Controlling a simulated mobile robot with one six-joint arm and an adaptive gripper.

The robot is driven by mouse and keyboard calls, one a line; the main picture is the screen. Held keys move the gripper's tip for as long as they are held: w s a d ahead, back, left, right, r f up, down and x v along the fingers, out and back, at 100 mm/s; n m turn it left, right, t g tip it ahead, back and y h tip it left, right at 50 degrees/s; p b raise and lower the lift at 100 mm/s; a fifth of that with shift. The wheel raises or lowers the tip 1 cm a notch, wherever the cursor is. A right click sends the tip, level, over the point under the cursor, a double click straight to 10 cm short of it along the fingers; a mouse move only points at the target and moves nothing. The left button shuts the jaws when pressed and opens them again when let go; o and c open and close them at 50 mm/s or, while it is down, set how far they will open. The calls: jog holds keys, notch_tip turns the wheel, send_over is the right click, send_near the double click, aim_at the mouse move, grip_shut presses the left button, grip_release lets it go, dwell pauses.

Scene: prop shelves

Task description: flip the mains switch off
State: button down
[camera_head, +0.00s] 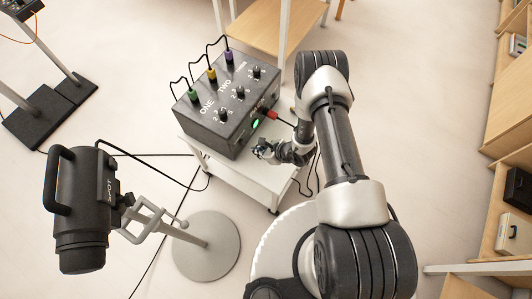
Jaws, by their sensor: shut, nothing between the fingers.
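A dark grey control box (213,105) stands on a small white stand (240,168). A small green-lit part (256,123), which looks like the mains switch, is on the box's side face towards my arm. It is too small to tell its position. My gripper (262,150) is low beside that face, just below the green light in the picture. It is shut and empty. I cannot tell whether it touches the box. A red plug (271,115) with a cable sits to the right of the green light.
Several knobs and green, yellow and purple plugs (228,56) with black cables top the box. A black spotlight (83,205) on a round-based stand (206,246) is at lower left. Cables lie on the floor. Wooden shelves (505,120) line the right.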

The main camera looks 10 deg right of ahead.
aim_at(242, 143)
jog(key=shift+w+a+f+b, duration=0.2)
jog(key=shift+w+a+b, duration=0.15)
jog(key=shift+w+a, duration=1)
jog(key=shift+s+a, duration=0.1)
jog(key=shift+s, duration=0.05)
jog(key=shift+a+f+t+y+b, duration=0.2)
jog(key=shift+f+t+y+b, duration=0.3)
jog(key=shift+b, duration=0.7)
jog(key=shift+w+a+r+p, duration=0.1)
jog(key=shift+w+r+p, duration=0.05)
jog(key=shift+r+p, duration=0.4)
jog(key=shift+w+a+r+p, duration=0.1)
jog(key=shift+r+p, duration=0.3)
jog(key=shift+r, duration=0.2)
jog(key=shift+d, duration=0.1)
jog(key=shift+f, duration=0.1)
